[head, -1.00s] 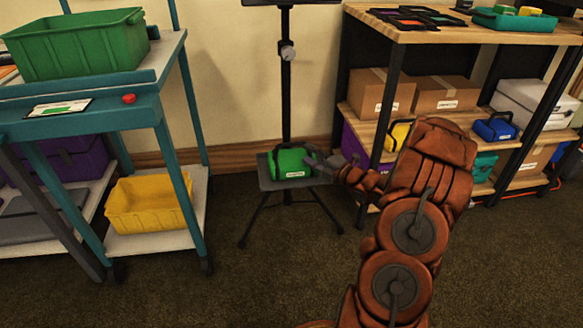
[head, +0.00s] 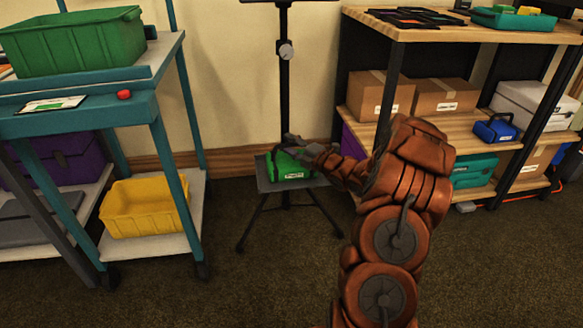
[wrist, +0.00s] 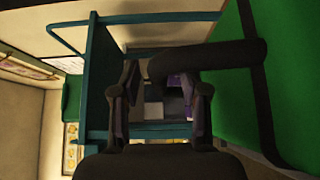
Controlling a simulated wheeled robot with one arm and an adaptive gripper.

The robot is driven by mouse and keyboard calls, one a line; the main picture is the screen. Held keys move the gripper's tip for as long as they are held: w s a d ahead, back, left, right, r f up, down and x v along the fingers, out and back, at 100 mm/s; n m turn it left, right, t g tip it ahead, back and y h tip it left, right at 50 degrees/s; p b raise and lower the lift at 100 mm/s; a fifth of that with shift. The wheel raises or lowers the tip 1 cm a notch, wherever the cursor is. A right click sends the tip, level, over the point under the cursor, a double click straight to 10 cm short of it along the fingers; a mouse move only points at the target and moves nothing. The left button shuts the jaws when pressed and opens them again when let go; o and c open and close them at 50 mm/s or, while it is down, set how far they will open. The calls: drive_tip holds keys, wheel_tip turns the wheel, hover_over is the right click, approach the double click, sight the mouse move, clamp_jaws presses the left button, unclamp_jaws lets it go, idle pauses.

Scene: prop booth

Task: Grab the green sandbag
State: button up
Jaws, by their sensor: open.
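The green sandbag (head: 289,167) with a black handle and a white label sits on the small grey platform (head: 263,184) of the black stand. My gripper (head: 293,142) is at the top of the bag in the head view and hides part of its handle. In the wrist view the bag's green side (wrist: 221,90) fills the right. Its black handle (wrist: 205,60) reaches across the space ahead of my open fingers (wrist: 163,92). I cannot tell whether the handle lies between the fingertips or just beyond them.
A teal cart (head: 85,122) with a green bin (head: 75,42) and a yellow bin (head: 140,207) stands left. A shelf unit (head: 430,37) with boxes and a blue sandbag (head: 495,128) stands right. The stand's pole (head: 285,85) rises close behind the green sandbag.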

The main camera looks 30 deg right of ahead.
clamp_jaws()
idle(0.3)
idle(0.6)
